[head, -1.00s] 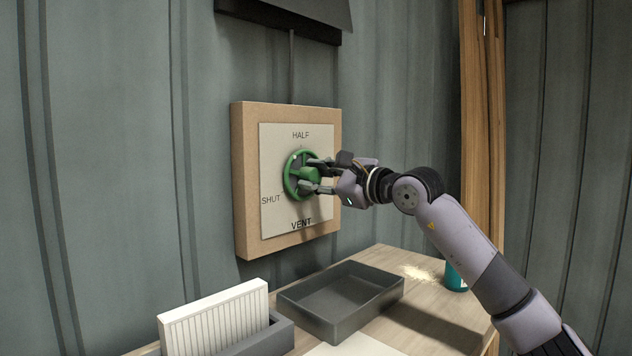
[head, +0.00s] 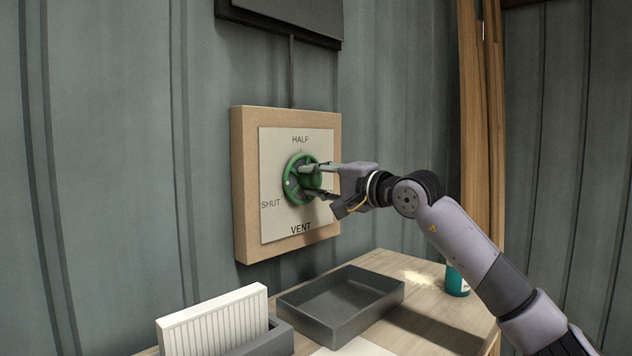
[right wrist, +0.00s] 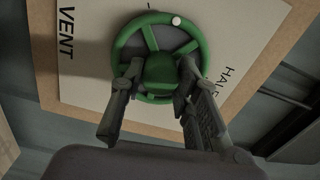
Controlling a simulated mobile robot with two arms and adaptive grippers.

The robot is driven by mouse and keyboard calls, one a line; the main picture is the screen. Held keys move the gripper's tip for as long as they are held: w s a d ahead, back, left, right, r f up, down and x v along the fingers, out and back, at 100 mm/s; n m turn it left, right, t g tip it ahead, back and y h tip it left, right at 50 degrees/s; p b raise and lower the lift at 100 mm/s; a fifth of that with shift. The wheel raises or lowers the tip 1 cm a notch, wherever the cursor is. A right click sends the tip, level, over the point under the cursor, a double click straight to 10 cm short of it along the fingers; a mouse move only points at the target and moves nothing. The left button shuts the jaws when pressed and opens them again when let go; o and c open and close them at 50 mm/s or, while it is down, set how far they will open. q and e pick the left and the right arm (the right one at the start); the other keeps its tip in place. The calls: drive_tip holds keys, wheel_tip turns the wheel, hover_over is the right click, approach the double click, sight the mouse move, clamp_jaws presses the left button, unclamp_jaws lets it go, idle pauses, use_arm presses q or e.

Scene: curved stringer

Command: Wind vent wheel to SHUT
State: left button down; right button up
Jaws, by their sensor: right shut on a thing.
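The green vent wheel (head: 290,194) is mounted on a pale square panel (head: 275,222) with the labels HALF, SHUT and VENT. A white dot on its rim now sits at its left side, towards SHUT. In the right wrist view, the wheel (right wrist: 122,40) has its dot beside a short tick, slightly to the HALF side of it. My right gripper (head: 306,182) is shut on the wheel's hub, with one finger on each side, as the right wrist view (right wrist: 161,72) shows. The SHUT label is outside the right wrist view. My left gripper is not in view.
Below the panel is a wooden table (head: 425,315) with an empty dark tray (head: 335,325). A white ribbed block (head: 215,325) stands in a grey holder at the front left.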

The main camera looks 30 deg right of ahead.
drive_tip(key=n, duration=0.5)
drive_tip(key=shift+f, duration=0.1)
drive_tip(key=shift+n, duration=0.4)
drive_tip(key=o, duration=1.2)
drive_tip(key=shift+c, duration=0.2)
drive_tip(key=shift+s, duration=0.1)
drive_tip(key=v, duration=1.2)
